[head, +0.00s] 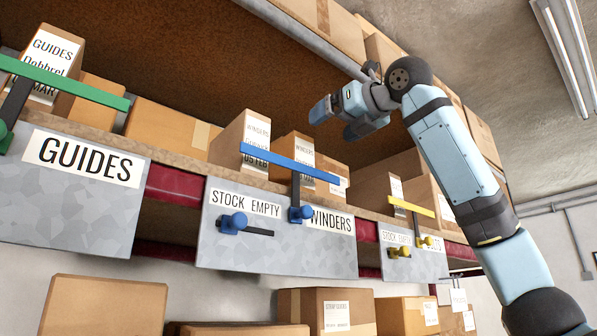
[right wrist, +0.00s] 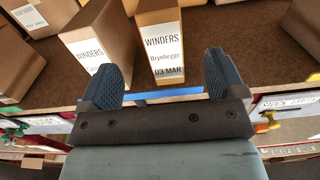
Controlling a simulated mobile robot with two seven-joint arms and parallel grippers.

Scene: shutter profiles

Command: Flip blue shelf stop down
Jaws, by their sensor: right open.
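The blue shelf stop (head: 290,167) is a long blue bar on a dark upright post, standing raised in front of the WINDERS boxes. A blue knob (head: 301,214) sits at the post's foot, and a second blue knob (head: 235,223) with a dark slide is to its left on the grey panel. My right gripper (head: 335,118) is open and empty, up and right of the bar. In the right wrist view my gripper (right wrist: 162,75) spans a WINDERS box in the background, and part of the blue bar (right wrist: 160,94) shows between the fingers. My left gripper is out of view.
A green stop (head: 65,83) stands at the left above the GUIDES panel (head: 70,190). A yellow stop (head: 410,207) stands to the right. Cardboard boxes (head: 242,140) line the shelf behind the bar, and more boxes (head: 105,305) are below. An upper shelf edge (head: 300,38) runs overhead.

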